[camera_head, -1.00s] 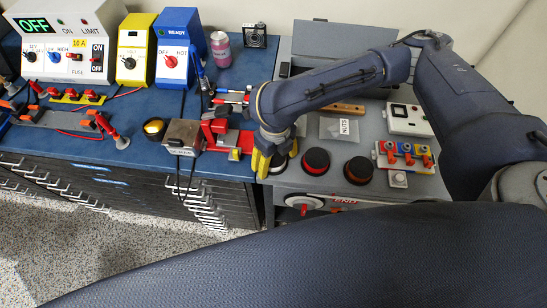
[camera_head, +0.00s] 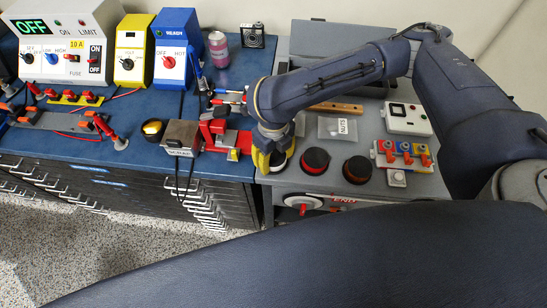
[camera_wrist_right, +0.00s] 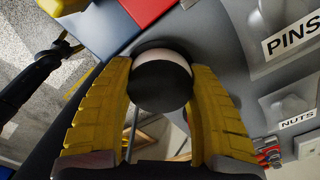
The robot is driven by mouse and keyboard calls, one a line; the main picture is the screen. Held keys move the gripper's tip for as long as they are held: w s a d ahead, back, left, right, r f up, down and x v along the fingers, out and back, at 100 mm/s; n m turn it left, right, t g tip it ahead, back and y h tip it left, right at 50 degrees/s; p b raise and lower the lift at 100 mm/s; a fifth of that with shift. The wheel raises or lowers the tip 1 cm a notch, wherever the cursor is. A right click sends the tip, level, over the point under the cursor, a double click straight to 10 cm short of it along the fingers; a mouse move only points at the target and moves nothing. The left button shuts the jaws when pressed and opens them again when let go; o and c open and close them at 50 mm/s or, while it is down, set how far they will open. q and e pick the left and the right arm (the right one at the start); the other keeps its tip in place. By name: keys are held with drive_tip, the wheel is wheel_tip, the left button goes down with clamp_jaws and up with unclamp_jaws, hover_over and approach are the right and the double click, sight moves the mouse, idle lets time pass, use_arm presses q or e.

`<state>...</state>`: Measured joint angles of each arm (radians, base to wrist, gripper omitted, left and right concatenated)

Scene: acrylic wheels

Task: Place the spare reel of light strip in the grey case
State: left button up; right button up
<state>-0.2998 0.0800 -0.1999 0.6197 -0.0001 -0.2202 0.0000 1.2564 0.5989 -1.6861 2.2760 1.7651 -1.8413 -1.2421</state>
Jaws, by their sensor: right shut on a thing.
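A round black-topped piece with a white side (camera_wrist_right: 160,80), likely the spare reel, sits between the yellow fingers of my right gripper (camera_wrist_right: 162,95). The fingers are shut on it from both sides. In the head view my right gripper (camera_head: 270,162) is at the left front of the grey worktop, and the reel (camera_head: 280,158) is partly hidden by it. I cannot tell whether the reel is lifted off the surface. A grey box-like form (camera_head: 340,38) stands at the back; I cannot tell whether it is the grey case.
Two dark round pieces with reddish rims (camera_head: 315,160) (camera_head: 357,169) stand close right of the gripper. A red clamp (camera_head: 222,138) is close left.

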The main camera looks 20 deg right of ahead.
sight(274, 155)
wheel_tip(274, 155, up, 18)
drive_tip(key=w+d+r+m, duration=0.1)
drive_tip(key=w+d+m, duration=0.3)
drive_tip(key=w+m, duration=0.45)
drive_tip(key=w+d+m, duration=0.4)
drive_tip(key=w+m, duration=0.3)
drive_tip(key=w, duration=0.3)
drive_tip(key=w+d+r+m, duration=0.1)
drive_tip(key=w+d+m, duration=0.95)
drive_tip(key=m, duration=0.85)
drive_tip(key=d+f+m, duration=0.1)
drive_tip(key=f+m, duration=0.1)
drive_tip(key=f, duration=0.4)
drive_tip(key=d+f+m, duration=0.1)
drive_tip(key=f+m, duration=0.1)
drive_tip(key=f, duration=0.5)
drive_tip(key=d+f+m, duration=0.1)
drive_tip(key=f+m, duration=0.1)
drive_tip(key=f, duration=0.4)
drive_tip(key=shift+s+f, duration=0.25)
drive_tip(key=shift+f, duration=0.1)
drive_tip(key=shift+f, duration=0.15)
